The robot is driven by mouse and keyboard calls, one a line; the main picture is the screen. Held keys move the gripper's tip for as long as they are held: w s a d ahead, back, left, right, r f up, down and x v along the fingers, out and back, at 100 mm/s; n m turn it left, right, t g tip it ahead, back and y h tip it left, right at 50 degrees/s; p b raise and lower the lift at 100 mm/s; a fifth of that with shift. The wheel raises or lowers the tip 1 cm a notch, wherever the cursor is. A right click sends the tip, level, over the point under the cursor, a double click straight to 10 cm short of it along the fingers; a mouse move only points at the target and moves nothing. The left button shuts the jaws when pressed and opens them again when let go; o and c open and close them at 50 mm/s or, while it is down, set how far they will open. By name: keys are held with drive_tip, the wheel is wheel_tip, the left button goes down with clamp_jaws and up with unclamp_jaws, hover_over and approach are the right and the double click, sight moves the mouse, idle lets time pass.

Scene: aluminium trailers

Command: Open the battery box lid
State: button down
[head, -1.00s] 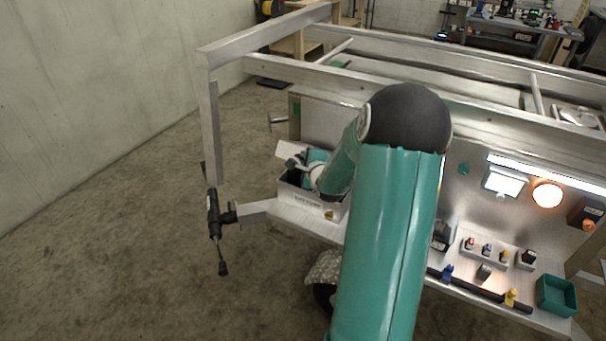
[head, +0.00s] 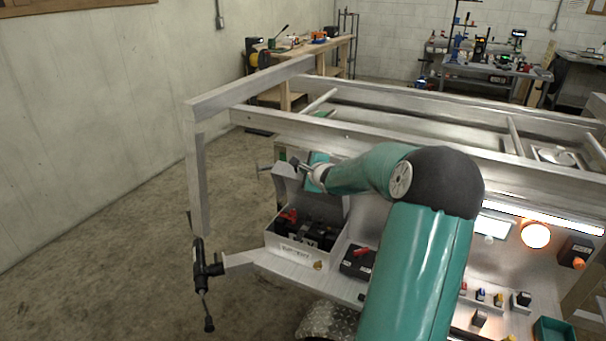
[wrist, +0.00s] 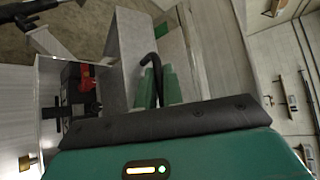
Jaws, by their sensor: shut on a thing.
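The light grey battery box (head: 293,250) stands on the trailer's front shelf, left of my arm. Its lid (head: 287,184) stands raised at the back of the box, and the inside is open to view. A dark battery with a red part (head: 288,215) shows inside. My gripper (head: 309,168) is at the lid's upper part, shut on its dark handle; the fingers are small in the head view. In the wrist view the lid (wrist: 124,62) stands beside the open box (wrist: 50,100), and a dark curved handle (wrist: 150,62) meets my green fingers (wrist: 158,88).
Trailer frame rails (head: 400,135) run behind the box. A jack with a handle (head: 204,270) stands at the front left. A black case (head: 357,262) sits right of the box. A lit orange lamp (head: 535,235) is at right. Floor on the left is clear.

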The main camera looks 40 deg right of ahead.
drive_tip(key=shift+w+r, duration=0.1)
idle(0.3)
drive_tip(key=c, duration=1.8)
unclamp_jaws()
drive_tip(key=shift+s+r, duration=0.15)
drive_tip(key=shift+s, duration=0.4)
drive_tip(key=v, duration=1.2)
drive_tip(key=shift+s+a, duration=0.25)
drive_tip(key=shift+r, duration=0.15)
